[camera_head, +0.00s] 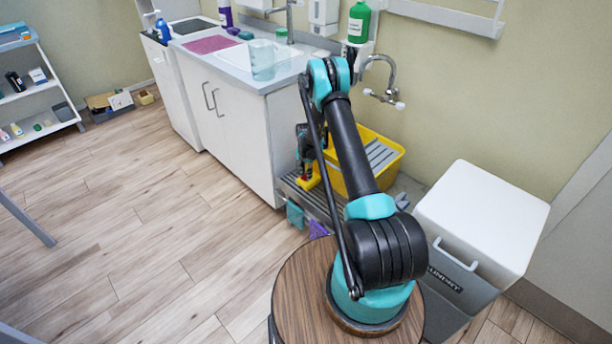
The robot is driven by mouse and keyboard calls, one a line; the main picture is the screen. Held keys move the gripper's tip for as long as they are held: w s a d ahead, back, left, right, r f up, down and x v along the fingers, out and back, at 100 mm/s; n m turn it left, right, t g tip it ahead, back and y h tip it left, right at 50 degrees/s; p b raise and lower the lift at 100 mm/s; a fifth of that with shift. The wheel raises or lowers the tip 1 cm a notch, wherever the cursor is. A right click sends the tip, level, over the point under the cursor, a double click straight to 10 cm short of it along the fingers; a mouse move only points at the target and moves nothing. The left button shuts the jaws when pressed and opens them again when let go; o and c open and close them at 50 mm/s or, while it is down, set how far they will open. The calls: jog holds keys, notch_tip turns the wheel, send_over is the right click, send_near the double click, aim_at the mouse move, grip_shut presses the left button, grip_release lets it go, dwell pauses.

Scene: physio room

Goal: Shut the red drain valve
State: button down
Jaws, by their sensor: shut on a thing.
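My gripper (304,167) is small and dark at the far end of my arm. It points down beside the end of the white sink cabinet, left of the yellow bucket. It is shut on a small part low down by the grated floor tray (322,203). A small yellow fitting (308,183) shows right below the fingers. The red drain valve is mostly hidden by my gripper and is too small to make out. Which way its handle points cannot be told.
The yellow bucket (392,158) stands behind my arm. The white cabinet (235,118) is close on the left. A white lidded bin (480,215) stands at right. A teal cloth (295,214) and a purple cloth (318,229) hang at the tray.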

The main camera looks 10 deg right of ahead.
jog(key=shift+n, duration=0.4)
jog(key=n, duration=0.3)
jog(key=shift+n, duration=0.4)
jog(key=n, duration=0.4)
jog(key=shift+n, duration=0.3)
jog(key=n, duration=0.4)
jog(key=shift+n, duration=2.1)
jog(key=c, duration=1.4)
grip_release()
jog(key=shift+c, duration=0.2)
jog(key=shift+r, duration=0.1)
